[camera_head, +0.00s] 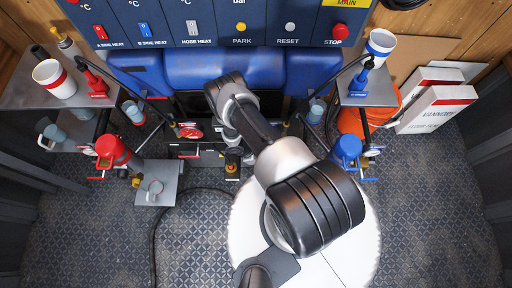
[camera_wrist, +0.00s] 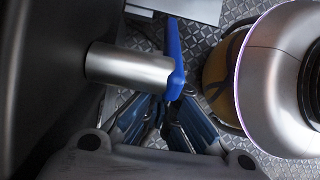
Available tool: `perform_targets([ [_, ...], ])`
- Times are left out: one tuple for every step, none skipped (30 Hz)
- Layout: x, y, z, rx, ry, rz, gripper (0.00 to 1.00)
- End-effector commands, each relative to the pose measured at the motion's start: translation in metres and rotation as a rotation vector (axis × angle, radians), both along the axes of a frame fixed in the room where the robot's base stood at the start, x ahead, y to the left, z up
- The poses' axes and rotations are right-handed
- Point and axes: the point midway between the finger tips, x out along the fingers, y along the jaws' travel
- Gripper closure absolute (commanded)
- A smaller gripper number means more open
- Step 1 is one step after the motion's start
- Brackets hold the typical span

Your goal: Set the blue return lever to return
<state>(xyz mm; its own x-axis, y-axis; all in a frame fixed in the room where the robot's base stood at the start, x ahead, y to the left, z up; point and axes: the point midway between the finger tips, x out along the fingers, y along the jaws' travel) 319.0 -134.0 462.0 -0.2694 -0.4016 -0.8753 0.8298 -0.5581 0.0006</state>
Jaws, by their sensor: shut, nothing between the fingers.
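In the wrist view a blue lever (camera_wrist: 174,60) stands on the end of a short silver cylinder (camera_wrist: 128,65). My gripper (camera_wrist: 168,108) is shut and empty, its fingers converging close by the lever's lower end. I cannot tell whether the fingertips touch the lever. In the head view my arm reaches over the middle of the rig and hides much of the gripper's surroundings. A small blue handle (camera_head: 370,180) shows at the right below a blue pump (camera_head: 346,150); I cannot tell whether it is the same lever.
A red pump (camera_head: 112,150) stands on the left above a grey block (camera_head: 158,183). Shelves with cups flank the blue control panel (camera_head: 265,22). An orange bucket (camera_head: 352,122) and white boxes (camera_head: 438,105) are at the right. A dark hose (camera_head: 154,235) lies on the floor.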

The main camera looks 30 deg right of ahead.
Motion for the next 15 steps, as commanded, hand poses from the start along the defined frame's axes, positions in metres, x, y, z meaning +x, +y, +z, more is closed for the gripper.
perform_targets([
  [-0.01, -0.0057, 0.0019, -0.015, 0.02, -0.01, 1.0],
  [-0.0103, -0.0061, 0.002, -0.015, 0.02, -0.01, 1.0],
  [-0.0106, -0.0068, 0.002, -0.014, 0.02, -0.009, 1.0],
  [-0.0109, -0.0072, 0.0021, -0.015, 0.019, -0.009, 1.0],
  [-0.0113, -0.0078, 0.0021, -0.015, 0.019, -0.009, 1.0],
  [-0.0119, -0.0085, 0.0023, -0.015, 0.019, -0.009, 1.0],
  [-0.0124, -0.0092, 0.0024, -0.015, 0.02, -0.01, 1.0],
  [-0.0129, -0.0099, 0.0026, -0.015, 0.02, -0.01, 1.0],
  [-0.0138, -0.0108, 0.0027, -0.015, 0.02, -0.01, 1.0],
  [-0.0143, -0.0116, 0.0029, -0.015, 0.02, -0.01, 1.0],
  [-0.0147, -0.0124, 0.003, -0.015, 0.019, -0.01, 1.0],
  [-0.0154, -0.0133, 0.0033, -0.015, 0.019, -0.009, 1.0],
  [-0.0158, -0.0139, 0.0035, -0.015, 0.019, -0.009, 1.0],
  [-0.0163, -0.0144, 0.0036, -0.015, 0.019, -0.009, 1.0],
  [-0.0168, -0.0152, 0.0038, -0.015, 0.019, -0.009, 1.0],
])
